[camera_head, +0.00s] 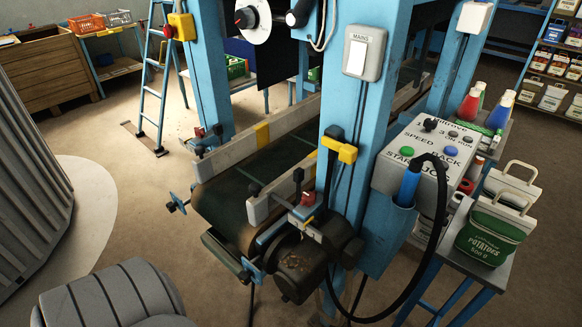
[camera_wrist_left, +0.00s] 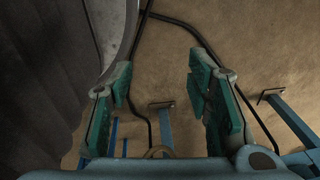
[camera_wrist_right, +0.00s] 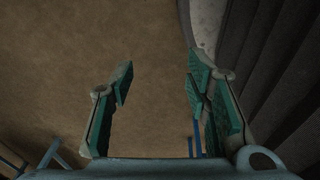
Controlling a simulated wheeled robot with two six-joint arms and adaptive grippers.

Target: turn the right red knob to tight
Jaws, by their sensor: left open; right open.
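In the head view a red knob (camera_head: 308,198) sits on the near right end of the conveyor's guide rails, beside a black lever. Another red knob (camera_head: 199,132) sits on the left rail's clamp. Whether either is tight or loose cannot be told. Neither gripper shows in the head view. My left gripper (camera_wrist_left: 160,85) is open and empty over brown floor in the left wrist view. My right gripper (camera_wrist_right: 161,85) is open and empty over brown floor in the right wrist view. No knob shows in either wrist view.
The conveyor belt (camera_head: 262,178) runs between blue posts (camera_head: 362,128). A control box (camera_head: 412,158) with coloured buttons and a black hose stands at right, near green-and-white potato sacks (camera_head: 492,232) on a table. A blue ladder (camera_head: 152,80) stands behind.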

